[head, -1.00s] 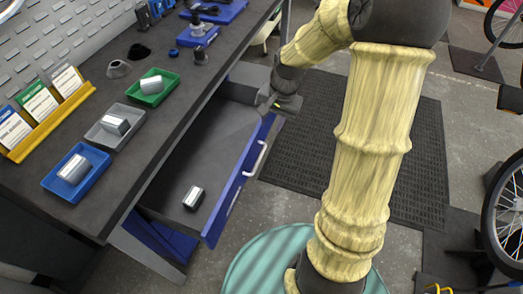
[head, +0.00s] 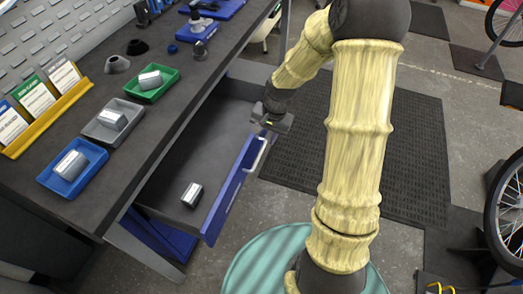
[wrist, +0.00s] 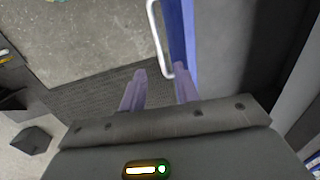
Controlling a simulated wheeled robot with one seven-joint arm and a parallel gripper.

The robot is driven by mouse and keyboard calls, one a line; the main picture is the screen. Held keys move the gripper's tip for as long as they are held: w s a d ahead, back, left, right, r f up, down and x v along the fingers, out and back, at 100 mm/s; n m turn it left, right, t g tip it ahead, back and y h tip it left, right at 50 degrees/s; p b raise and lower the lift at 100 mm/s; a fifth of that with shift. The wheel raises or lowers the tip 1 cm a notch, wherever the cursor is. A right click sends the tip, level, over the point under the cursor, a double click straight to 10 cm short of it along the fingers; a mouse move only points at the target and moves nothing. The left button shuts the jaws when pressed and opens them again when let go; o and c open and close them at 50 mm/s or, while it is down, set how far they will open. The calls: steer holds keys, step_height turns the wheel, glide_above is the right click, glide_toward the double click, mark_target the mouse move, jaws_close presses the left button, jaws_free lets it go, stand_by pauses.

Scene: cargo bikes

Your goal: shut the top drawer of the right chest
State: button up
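The open drawer (head: 224,205) has a blue front and a grey inside, and it is pulled out from under the dark workbench. Its pale bar handle (head: 256,155) runs along the front. A small silver-and-black block (head: 192,194) lies inside the drawer. My gripper (head: 268,122) is at the far end of the drawer front, by the end of the handle. In the wrist view, my gripper's two fingers (wrist: 160,88) are apart with nothing held. The handle (wrist: 153,28) and blue front (wrist: 182,35) lie just beyond the fingertips; I cannot tell whether they touch.
On the workbench (head: 145,125) stand a blue tray (head: 94,151), a grey tray (head: 91,131) and a green tray (head: 174,76), each holding a silver block. A yellow card rack (head: 52,109) stands behind. A dark mat (head: 420,160) covers floor at right; a bike wheel stands at the right edge.

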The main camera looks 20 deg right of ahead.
mark_target(260, 153)
steer(key=f, duration=0.2)
steer(key=f+b, duration=0.1)
steer(key=f, duration=0.2)
steer(key=w+a+f, duration=0.1)
steer(key=f, duration=0.2)
steer(key=shift+a, duration=0.1)
jaws_close()
